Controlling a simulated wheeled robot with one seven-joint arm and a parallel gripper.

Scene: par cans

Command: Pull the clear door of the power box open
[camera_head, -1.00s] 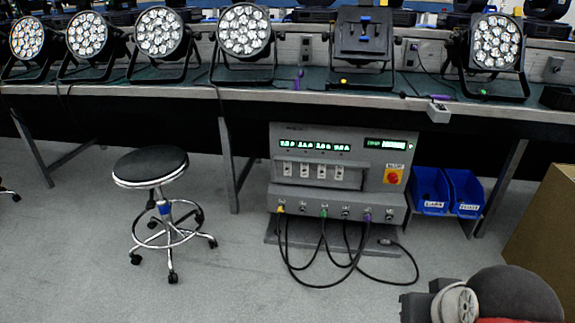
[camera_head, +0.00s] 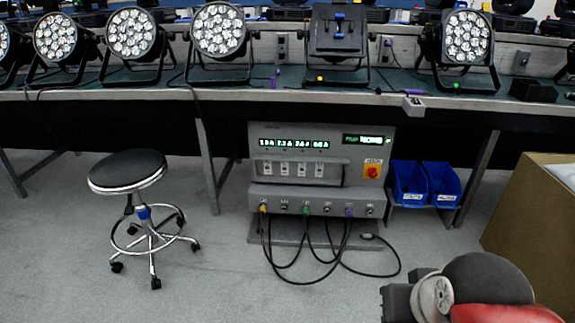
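The grey power box (camera_head: 322,167) stands on a low base under the bench, with green displays at the top and a red knob (camera_head: 372,172) on a yellow plate at the right. A row of white switches sits in a recess (camera_head: 302,170) on its front. A clear door over this recess is hard to make out, and I cannot tell its position. Cables hang from coloured plugs along its lower front. Part of my arm shows at the bottom right, in front of the box and apart from it. My gripper is not in view.
A black round stool (camera_head: 128,172) stands left of the box. Two blue bins (camera_head: 425,183) sit right of it, and a cardboard box (camera_head: 535,225) stands further right. The bench (camera_head: 130,92) carries several par cans. Cables loop onto the floor before the box.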

